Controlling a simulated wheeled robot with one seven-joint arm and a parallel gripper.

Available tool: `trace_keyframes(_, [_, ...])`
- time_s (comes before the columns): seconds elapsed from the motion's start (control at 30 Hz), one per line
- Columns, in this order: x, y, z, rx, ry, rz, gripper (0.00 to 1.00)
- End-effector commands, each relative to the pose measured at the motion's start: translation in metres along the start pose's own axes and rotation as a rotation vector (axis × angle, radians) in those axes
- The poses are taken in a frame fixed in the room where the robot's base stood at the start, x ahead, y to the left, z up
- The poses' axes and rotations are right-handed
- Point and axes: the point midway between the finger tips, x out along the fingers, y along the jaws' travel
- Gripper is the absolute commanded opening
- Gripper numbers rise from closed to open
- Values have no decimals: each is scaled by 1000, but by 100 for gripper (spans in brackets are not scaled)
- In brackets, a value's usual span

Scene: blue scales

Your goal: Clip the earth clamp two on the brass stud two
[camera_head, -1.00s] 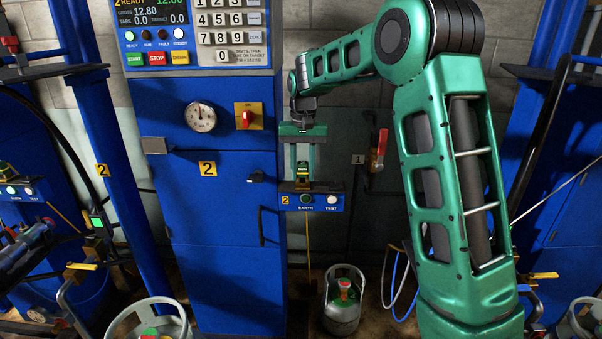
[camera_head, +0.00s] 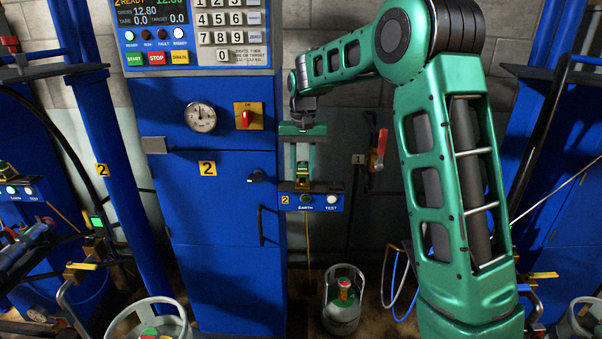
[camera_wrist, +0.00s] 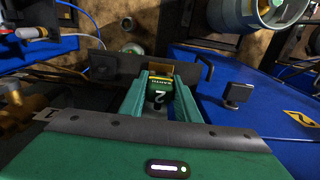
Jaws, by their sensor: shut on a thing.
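My gripper (camera_head: 303,168) points down just above the blue earth box at the right side of the blue cabinet. In the wrist view my gripper (camera_wrist: 160,98) is shut on earth clamp two (camera_wrist: 157,89), a dark green body with a white 2 and a yellow band. The clamp (camera_head: 303,171) also shows between the fingers in the head view, close above the box's dark ledge. A brass-coloured patch (camera_wrist: 160,68) shows just beyond the clamp. I cannot make out brass stud two, nor whether the clamp touches it.
The earth box (camera_head: 318,203) has a yellow 2 label, EARTH and TEST. The blue cabinet (camera_head: 215,220) is close at left, with a black handle (camera_head: 262,226). A red-handled valve (camera_head: 379,148) is on the wall at right. A gas cylinder (camera_head: 342,305) stands on the floor below.

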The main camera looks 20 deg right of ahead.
Motion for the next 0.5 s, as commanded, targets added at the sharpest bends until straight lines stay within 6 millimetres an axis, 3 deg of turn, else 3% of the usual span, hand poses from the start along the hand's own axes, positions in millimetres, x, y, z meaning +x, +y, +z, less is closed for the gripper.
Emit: trace_keyframes(0.5, [4, 0, 0, 0, 0, 0, 0])
